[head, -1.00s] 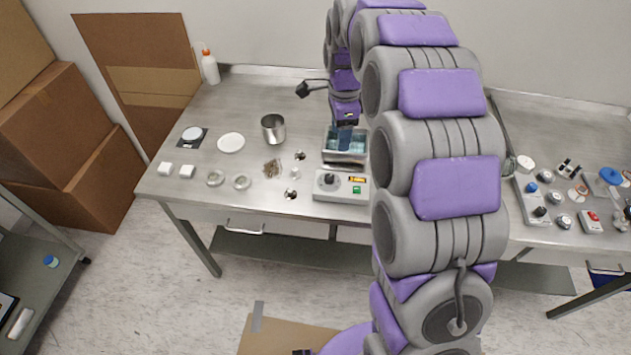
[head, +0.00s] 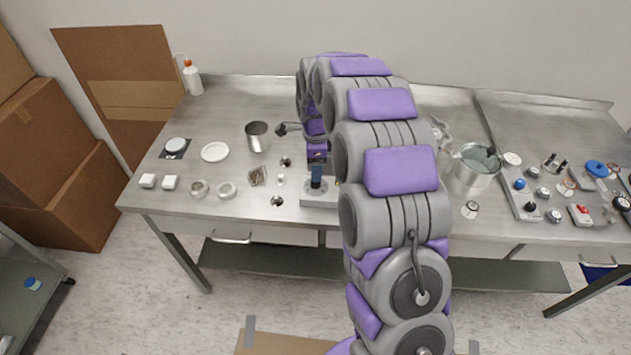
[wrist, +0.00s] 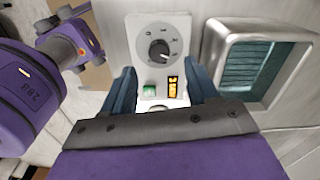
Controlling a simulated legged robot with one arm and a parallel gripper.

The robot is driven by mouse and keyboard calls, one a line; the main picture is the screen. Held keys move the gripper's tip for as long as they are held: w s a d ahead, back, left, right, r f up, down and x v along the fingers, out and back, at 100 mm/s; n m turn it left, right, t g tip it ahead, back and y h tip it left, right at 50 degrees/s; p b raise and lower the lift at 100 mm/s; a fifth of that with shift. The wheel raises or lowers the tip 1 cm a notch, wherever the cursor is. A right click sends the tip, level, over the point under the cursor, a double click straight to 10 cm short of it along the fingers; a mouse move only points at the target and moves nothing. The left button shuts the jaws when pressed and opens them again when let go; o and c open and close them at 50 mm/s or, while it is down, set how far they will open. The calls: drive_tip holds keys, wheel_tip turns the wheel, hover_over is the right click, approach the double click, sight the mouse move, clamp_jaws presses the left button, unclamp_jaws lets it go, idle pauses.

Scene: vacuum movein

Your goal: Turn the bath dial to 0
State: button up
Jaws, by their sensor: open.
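The bath dial (wrist: 159,50) is a round dark knob on the pale face of the control box (wrist: 180,25). Marks ring the knob, but they are too small to read. Below it are a green switch (wrist: 149,91) and an amber display (wrist: 173,87). The metal bath (wrist: 212,50) with teal contents stands right of the box in the wrist view. My gripper (wrist: 160,74) is open and empty, its blue fingers on either side of the box's lower part, with the dial beyond the tips. In the head view my gripper (head: 317,178) is over the box (head: 313,201); the dial is hidden there.
A metal beaker (head: 257,137), a white dish (head: 214,152) and small glass dishes (head: 227,190) stand left of my arm. A metal pot (head: 474,169) and a tray of knobs and switches (head: 527,205) are on the right.

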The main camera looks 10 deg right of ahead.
sight(316, 184)
wheel_tip(316, 184, down, 6)
drive_tip(key=shift+r+b, duration=0.1)
drive_tip(key=shift+b, duration=0.45)
drive_tip(key=shift+r, duration=0.1)
drive_tip(key=c, duration=1)
